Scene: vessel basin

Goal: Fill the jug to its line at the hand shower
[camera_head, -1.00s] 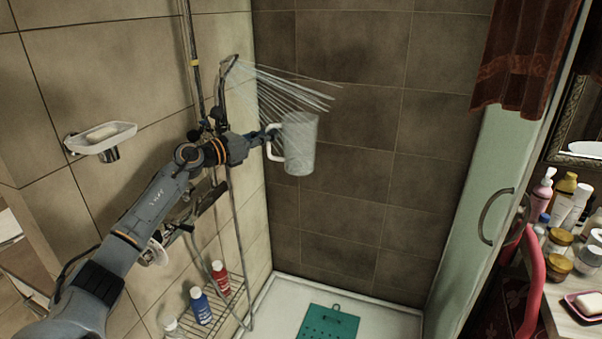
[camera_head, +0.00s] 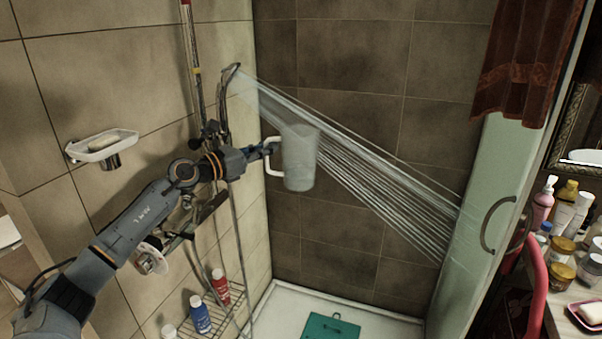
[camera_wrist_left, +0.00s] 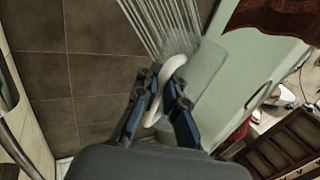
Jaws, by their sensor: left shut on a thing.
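The jug (camera_head: 299,160) is translucent with a white handle and hangs roughly upright in the air inside the shower. My left gripper (camera_head: 272,150) is shut on its handle. In the left wrist view the fingers of my left gripper (camera_wrist_left: 163,88) close around the white handle, and the jug (camera_wrist_left: 195,85) shows beyond it. The hand shower (camera_head: 230,72) is on the wall rail at the left and sprays to the right and down. The jets cross the jug in the picture; many run on toward the glass panel. The jug's line and water level cannot be made out. My right gripper is not seen.
A soap dish (camera_head: 102,145) sticks out from the left wall. A wire rack (camera_head: 218,312) with bottles is low on that wall. A green mat (camera_head: 330,328) lies on the shower tray. A glass panel (camera_head: 480,190) bounds the right side, beside a cluttered counter.

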